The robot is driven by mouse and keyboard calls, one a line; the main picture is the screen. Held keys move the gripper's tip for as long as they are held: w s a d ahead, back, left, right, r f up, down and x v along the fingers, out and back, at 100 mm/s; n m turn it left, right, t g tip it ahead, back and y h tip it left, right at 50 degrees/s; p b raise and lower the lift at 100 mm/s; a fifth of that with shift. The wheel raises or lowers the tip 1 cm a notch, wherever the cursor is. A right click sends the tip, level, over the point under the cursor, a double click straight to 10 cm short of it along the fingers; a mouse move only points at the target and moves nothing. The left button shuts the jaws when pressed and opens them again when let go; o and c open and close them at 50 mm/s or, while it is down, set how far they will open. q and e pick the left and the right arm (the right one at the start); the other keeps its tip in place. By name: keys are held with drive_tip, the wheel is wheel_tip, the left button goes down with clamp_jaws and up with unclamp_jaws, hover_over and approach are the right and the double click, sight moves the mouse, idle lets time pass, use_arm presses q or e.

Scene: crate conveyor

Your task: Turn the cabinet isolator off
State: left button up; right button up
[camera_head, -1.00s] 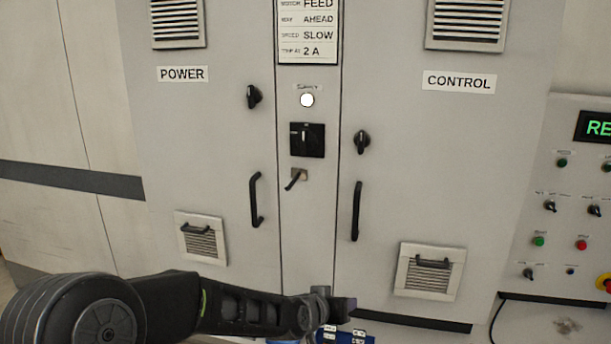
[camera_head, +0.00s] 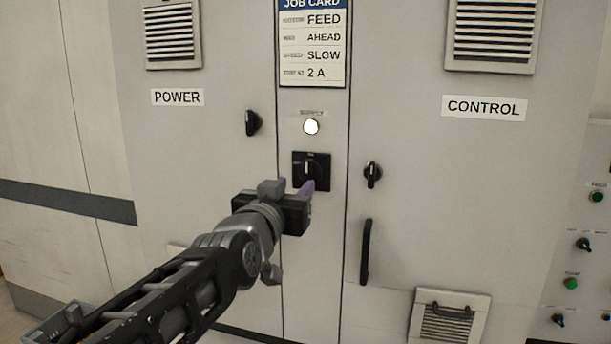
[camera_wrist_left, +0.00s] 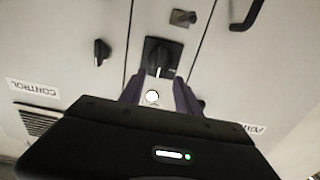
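The cabinet isolator is a black square plate with a rotary knob (camera_head: 312,168) on the narrow middle panel, below a white lamp (camera_head: 311,127). A white line on its knob stands upright. My left gripper (camera_head: 304,190) is in front of the isolator's lower part, with a purple fingertip overlapping its lower edge. In the left wrist view, which is upside down, the isolator (camera_wrist_left: 160,55) lies just beyond my two fingers (camera_wrist_left: 159,92). The fingers are apart with nothing between them; contact with the knob cannot be made out. My right gripper is not in view.
Black door knobs (camera_head: 252,123) (camera_head: 372,174) flank the middle panel. A black door handle (camera_head: 366,252) is lower right. A small lever on a plate (camera_wrist_left: 184,18) shows in the left wrist view. A job card (camera_head: 312,45) hangs above the lamp.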

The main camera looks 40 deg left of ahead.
sight(307, 173)
use_arm(q)
drive_tip(key=p+x, duration=0.2)
drive_tip(key=x, duration=0.5)
drive_tip(key=shift+w, duration=0.2)
drive_tip(key=shift+c, duration=0.2)
clamp_jaws()
